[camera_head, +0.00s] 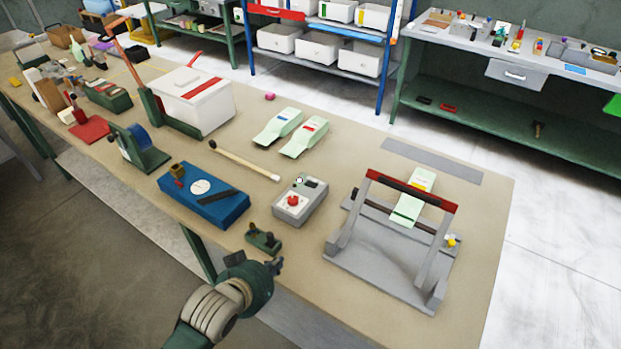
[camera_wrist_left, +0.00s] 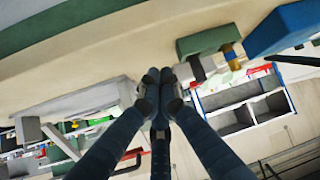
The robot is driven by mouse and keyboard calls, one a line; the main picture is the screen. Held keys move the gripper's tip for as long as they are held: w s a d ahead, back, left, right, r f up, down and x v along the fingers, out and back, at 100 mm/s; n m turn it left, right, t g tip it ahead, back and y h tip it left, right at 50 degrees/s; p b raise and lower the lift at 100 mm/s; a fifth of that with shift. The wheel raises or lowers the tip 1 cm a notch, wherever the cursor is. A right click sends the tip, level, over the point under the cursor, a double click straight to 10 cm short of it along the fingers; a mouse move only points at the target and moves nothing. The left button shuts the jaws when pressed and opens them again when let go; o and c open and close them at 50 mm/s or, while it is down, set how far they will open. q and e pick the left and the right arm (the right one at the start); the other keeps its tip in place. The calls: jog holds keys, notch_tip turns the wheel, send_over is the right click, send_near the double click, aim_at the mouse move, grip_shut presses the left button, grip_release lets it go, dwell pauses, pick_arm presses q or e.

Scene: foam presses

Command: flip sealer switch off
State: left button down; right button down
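The sealer (camera_head: 385,262) is a grey frame with a red-topped bar at the right of the bench; a pale green pouch (camera_head: 408,210) lies under the bar. A grey control box (camera_head: 290,207) with a red knob (camera_head: 293,200) and a small dark switch-like part on top stands left of it. Which part is the sealer switch I cannot tell for sure. My left gripper (camera_head: 275,265) is at the bench's front edge, in front of the control box and apart from it. In the left wrist view its fingertips (camera_wrist_left: 160,78) are together, with nothing seen between them. My right gripper is not in view.
A small green block with knobs (camera_head: 263,239) sits close to my left gripper. A blue case (camera_head: 204,200), a wooden stick (camera_head: 243,161) and two pale green pouches (camera_head: 304,137) lie nearby. A white box (camera_head: 199,103) stands farther back. The bench between control box and sealer is clear.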

pick_arm(q)
jog(key=w+d+r+m+t+h, duration=0.1)
jog(key=w+r, duration=0.1)
jog(key=w, duration=0.4)
jog(key=w+d+r+t+h, duration=0.1)
jog(key=w+r+h, duration=0.1)
jog(key=w, duration=0.4)
jog(key=w+d+r+m+t+h, duration=0.1)
jog(key=w+r+h, duration=0.1)
jog(key=w, duration=0.4)
jog(key=shift+w+d+r+m, duration=0.25)
jog(key=shift+d+r+m, duration=0.05)
jog(key=shift+r, duration=0.15)
jog(key=shift+w+a+r, duration=0.1)
jog(key=shift+w+a, duration=0.05)
jog(key=shift+w, duration=0.1)
jog(key=shift+r, duration=0.15)
jog(key=shift+s, duration=0.1)
